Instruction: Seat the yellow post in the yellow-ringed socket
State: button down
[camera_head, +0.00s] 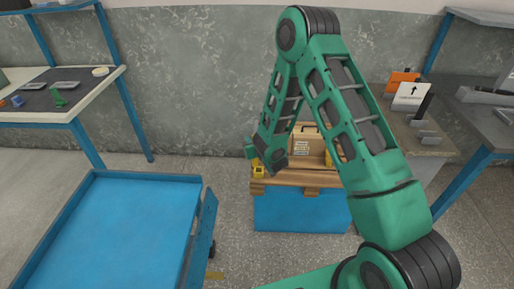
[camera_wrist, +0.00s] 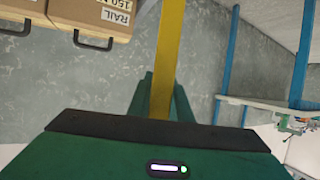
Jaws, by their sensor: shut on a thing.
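A long yellow post (camera_wrist: 168,60) runs up from between the green fingers of my gripper (camera_wrist: 160,95) in the wrist view and out of the top edge. My gripper is shut on it. In the head view my gripper is small and partly hidden by my own arm, above the left end of a wooden-topped blue bench. A small yellow piece (camera_head: 258,172) shows there at the bench's left end; I cannot tell whether it is the socket. Another yellow piece (camera_head: 328,158) shows beside my arm. No yellow-ringed socket can be made out clearly.
Cardboard boxes (camera_head: 306,141) stand on the blue bench (camera_head: 292,212); a box (camera_wrist: 92,15) with a dark handle also shows in the wrist view. A blue cart (camera_head: 125,235) stands at left. A table (camera_head: 95,97) and a grey bench (camera_head: 488,128) flank the wall.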

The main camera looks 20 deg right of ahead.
notch_tip(320, 180, down, 6)
jog(key=w+d, duration=0.2)
jog(key=shift+w+d, duration=0.2)
jog(key=shift+w, duration=0.05)
jog(key=shift+f, duration=0.1)
jog(key=c, duration=1.6)
grip_release()
